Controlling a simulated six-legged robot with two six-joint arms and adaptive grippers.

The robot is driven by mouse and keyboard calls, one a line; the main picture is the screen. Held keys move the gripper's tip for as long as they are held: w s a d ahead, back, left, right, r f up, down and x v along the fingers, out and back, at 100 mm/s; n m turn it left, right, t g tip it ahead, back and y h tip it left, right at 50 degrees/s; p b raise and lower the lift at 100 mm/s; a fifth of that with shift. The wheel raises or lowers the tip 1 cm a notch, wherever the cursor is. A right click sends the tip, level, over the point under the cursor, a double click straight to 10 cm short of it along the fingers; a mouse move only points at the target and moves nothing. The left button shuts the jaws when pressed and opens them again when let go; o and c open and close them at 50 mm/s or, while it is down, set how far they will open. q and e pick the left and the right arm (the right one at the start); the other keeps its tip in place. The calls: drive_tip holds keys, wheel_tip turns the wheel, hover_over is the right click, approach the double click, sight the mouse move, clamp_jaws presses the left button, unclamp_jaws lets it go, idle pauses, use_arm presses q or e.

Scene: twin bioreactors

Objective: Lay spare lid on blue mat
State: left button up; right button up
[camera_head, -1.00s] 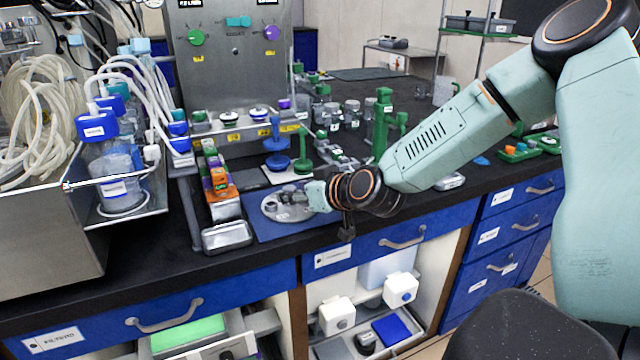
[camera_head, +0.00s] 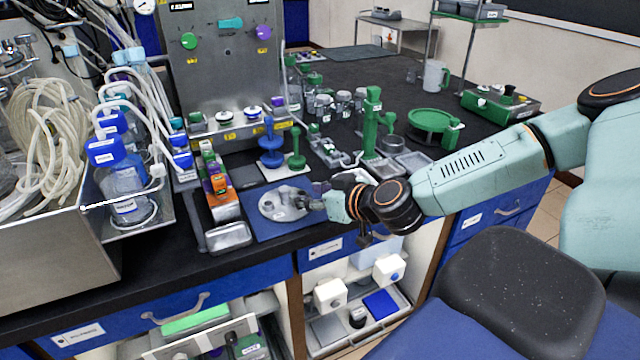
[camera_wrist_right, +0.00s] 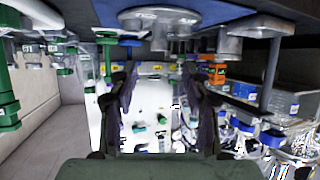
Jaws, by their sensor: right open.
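The spare lid (camera_head: 281,205) is a round grey metal disc with several short ports on top. It lies flat on the blue mat (camera_head: 262,229) near the bench's front edge. My right gripper (camera_head: 308,202) is at the lid's right edge. In the right wrist view, my right gripper (camera_wrist_right: 160,85) has its two dark fingers apart with nothing between them. The lid (camera_wrist_right: 158,14) and the blue mat (camera_wrist_right: 228,8) appear upside down at the top of that view. I cannot tell whether a finger touches the lid. My left gripper is not in view.
A metal tray (camera_head: 228,237) and a rack of coloured blocks (camera_head: 216,180) stand left of the mat. Blue and green stands (camera_head: 270,150) are behind it. A green post (camera_head: 371,125) and small trays are to the right. A steel panel (camera_head: 225,60) rises behind.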

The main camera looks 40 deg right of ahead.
drive_tip(key=s+a+f+g+p, duration=0.1)
drive_tip(key=s+a+f+g, duration=0.3)
drive_tip(key=s, duration=0.6)
drive_tip(key=s+a+f+g+p, duration=0.1)
drive_tip(key=s+a+f+g, duration=0.3)
drive_tip(key=s+f, duration=0.3)
drive_tip(key=s+a+f+m+g+h+p, duration=0.1)
drive_tip(key=s+a+f+g, duration=0.4)
drive_tip(key=s, duration=1)
drive_tip(key=shift+a+f+p, duration=0.35)
drive_tip(key=shift+a+p, duration=0.05)
drive_tip(key=shift+a, duration=0.2)
wheel_tip(320, 180, down, 8)
drive_tip(key=b, duration=0.8)
